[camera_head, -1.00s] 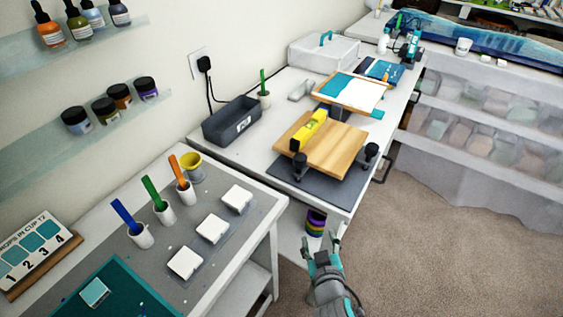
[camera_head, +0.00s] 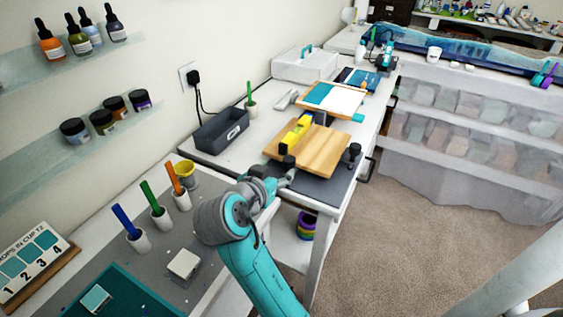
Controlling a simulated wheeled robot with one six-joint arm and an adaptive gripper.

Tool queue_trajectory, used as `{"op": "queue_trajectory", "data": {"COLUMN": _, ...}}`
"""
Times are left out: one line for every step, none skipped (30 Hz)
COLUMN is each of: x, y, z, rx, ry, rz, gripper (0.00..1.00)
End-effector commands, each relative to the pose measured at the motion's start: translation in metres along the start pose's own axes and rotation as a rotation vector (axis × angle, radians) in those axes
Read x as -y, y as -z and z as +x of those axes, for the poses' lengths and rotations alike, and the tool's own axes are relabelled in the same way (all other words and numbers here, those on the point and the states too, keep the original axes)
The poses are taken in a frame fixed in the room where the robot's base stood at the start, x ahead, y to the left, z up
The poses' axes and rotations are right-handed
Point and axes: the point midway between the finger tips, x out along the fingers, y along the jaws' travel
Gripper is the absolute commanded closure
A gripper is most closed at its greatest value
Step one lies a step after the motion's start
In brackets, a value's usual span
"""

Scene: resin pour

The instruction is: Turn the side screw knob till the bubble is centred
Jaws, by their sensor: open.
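A wooden board (camera_head: 323,153) rests on a dark grey mat (camera_head: 325,188) on the white table. A yellow spirit level (camera_head: 297,134) lies along its left part; its bubble is too small to make out. A black screw knob (camera_head: 288,161) stands at the board's near left corner, and another black screw knob (camera_head: 354,151) at the right side. My gripper (camera_head: 288,178) is open, just in front of the near left knob. It is small and partly hidden by my wrist, so I cannot tell whether it touches the knob.
A dark grey bin (camera_head: 221,131) stands left of the board. A second board with a teal and white panel (camera_head: 335,98) lies behind. Cups with coloured sticks (camera_head: 160,217) and a white tile (camera_head: 184,264) are on the near table. Carpet (camera_head: 370,260) is clear at the right.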

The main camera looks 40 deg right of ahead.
Motion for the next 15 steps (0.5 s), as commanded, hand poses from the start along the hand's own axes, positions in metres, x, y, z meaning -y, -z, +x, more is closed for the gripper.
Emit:
{"op": "queue_trajectory", "data": {"x": 0.0, "y": 0.0, "z": 0.003, "rx": 0.001, "ry": -0.004, "rz": 0.002, "gripper": 0.38}}
{"op": "queue_trajectory", "data": {"x": -0.001, "y": 0.0, "z": 0.005, "rx": 0.002, "ry": -0.005, "rz": 0.002, "gripper": 0.38}}
{"op": "queue_trajectory", "data": {"x": -0.001, "y": 0.0, "z": 0.008, "rx": 0.002, "ry": -0.005, "rz": 0.002, "gripper": 0.38}}
{"op": "queue_trajectory", "data": {"x": -0.001, "y": 0.0, "z": 0.012, "rx": 0.002, "ry": -0.006, "rz": 0.002, "gripper": 0.38}}
{"op": "queue_trajectory", "data": {"x": -0.001, "y": 0.0, "z": 0.016, "rx": 0.002, "ry": -0.007, "rz": 0.002, "gripper": 0.38}}
{"op": "queue_trajectory", "data": {"x": -0.001, "y": 0.0, "z": 0.022, "rx": 0.001, "ry": -0.007, "rz": 0.002, "gripper": 0.38}}
{"op": "queue_trajectory", "data": {"x": -0.001, "y": 0.0, "z": 0.027, "rx": 0.002, "ry": -0.006, "rz": 0.002, "gripper": 0.38}}
{"op": "queue_trajectory", "data": {"x": -0.002, "y": 0.0, "z": 0.032, "rx": 0.002, "ry": -0.007, "rz": 0.002, "gripper": 0.38}}
{"op": "queue_trajectory", "data": {"x": -0.001, "y": 0.0, "z": 0.04, "rx": 0.001, "ry": -0.007, "rz": 0.002, "gripper": 0.38}}
{"op": "queue_trajectory", "data": {"x": -0.001, "y": 0.0, "z": 0.045, "rx": 0.002, "ry": -0.006, "rz": 0.001, "gripper": 0.38}}
{"op": "queue_trajectory", "data": {"x": -0.002, "y": 0.0, "z": 0.051, "rx": 0.002, "ry": -0.007, "rz": 0.001, "gripper": 0.38}}
{"op": "queue_trajectory", "data": {"x": -0.002, "y": 0.0, "z": 0.058, "rx": 0.002, "ry": -0.006, "rz": 0.001, "gripper": 0.38}}
{"op": "queue_trajectory", "data": {"x": -0.002, "y": 0.0, "z": 0.063, "rx": 0.002, "ry": -0.006, "rz": 0.001, "gripper": 0.38}}
{"op": "queue_trajectory", "data": {"x": -0.002, "y": 0.0, "z": 0.068, "rx": 0.002, "ry": -0.006, "rz": 0.001, "gripper": 0.38}}
{"op": "queue_trajectory", "data": {"x": -0.001, "y": 0.0, "z": 0.075, "rx": 0.001, "ry": -0.005, "rz": 0.0, "gripper": 0.38}}
